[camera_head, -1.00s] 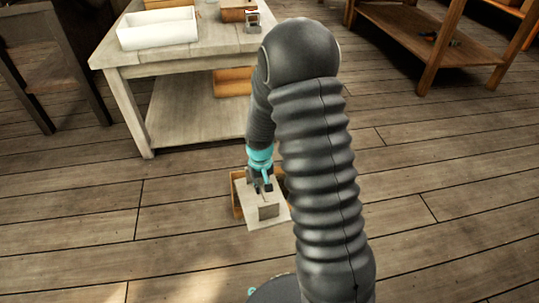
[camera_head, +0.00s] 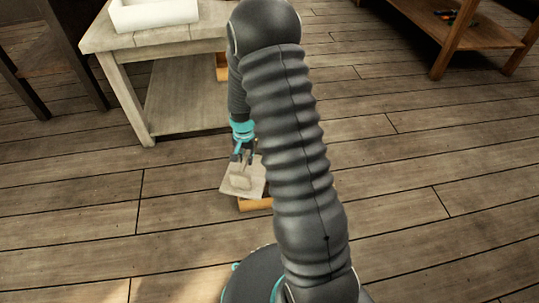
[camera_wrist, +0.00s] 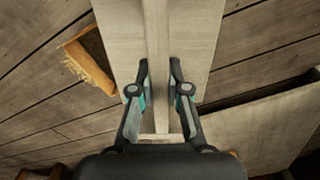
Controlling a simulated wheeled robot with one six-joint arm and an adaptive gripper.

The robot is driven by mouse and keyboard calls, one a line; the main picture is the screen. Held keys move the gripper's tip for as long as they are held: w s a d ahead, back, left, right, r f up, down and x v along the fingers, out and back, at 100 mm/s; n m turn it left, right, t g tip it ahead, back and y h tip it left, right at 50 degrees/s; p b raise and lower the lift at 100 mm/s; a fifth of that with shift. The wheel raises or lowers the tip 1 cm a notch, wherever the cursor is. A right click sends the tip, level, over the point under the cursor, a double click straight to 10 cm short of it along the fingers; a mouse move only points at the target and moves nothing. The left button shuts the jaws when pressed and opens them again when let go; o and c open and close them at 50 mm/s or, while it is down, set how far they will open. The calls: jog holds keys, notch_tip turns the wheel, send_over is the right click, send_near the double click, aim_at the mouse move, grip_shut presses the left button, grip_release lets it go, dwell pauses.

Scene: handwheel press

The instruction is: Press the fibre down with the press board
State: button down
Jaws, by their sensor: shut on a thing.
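The press board (camera_head: 238,187) is a pale flat board with a raised block on top. My gripper (camera_head: 243,156) is shut on that block and holds the board tilted over an orange-brown wooden box (camera_head: 256,204) on the floor. In the wrist view the fingers (camera_wrist: 160,85) close from both sides on the upright grip, with the board (camera_wrist: 200,30) below. A corner of the box (camera_wrist: 92,60) shows at the left there, with straw-coloured fibre (camera_wrist: 78,62) at its edge. The board and my arm hide most of the box and its inside.
A pale wooden table (camera_head: 150,42) with a white tray (camera_head: 155,14) stands behind the box. A brown shelf table (camera_head: 450,30) is at the upper right. The plank floor around the box is clear.

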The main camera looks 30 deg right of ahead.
jog(key=d+f+m, duration=0.2)
jog(key=d+m, duration=0.1)
jog(key=m, duration=0.1)
jog(key=w+d+f+m, duration=0.1)
jog(key=d+f+m, duration=0.1)
jog(key=d+m, duration=0.1)
jog(key=d+f+m+b, duration=0.1)
jog(key=d+f+m, duration=0.1)
jog(key=d+m, duration=0.2)
jog(key=shift+w+m, duration=0.4)
jog(key=shift+m, duration=0.5)
jog(key=shift+d+f+m, duration=0.2)
jog(key=shift+d+m, duration=0.15)
jog(key=shift+m, duration=0.05)
notch_tip(320, 180, down, 9)
jog(key=b, duration=0.6)
jog(key=shift+f, duration=0.2)
jog(key=shift+f, duration=2.6)
dwell(1.5)
jog(key=shift+r, duration=0.1)
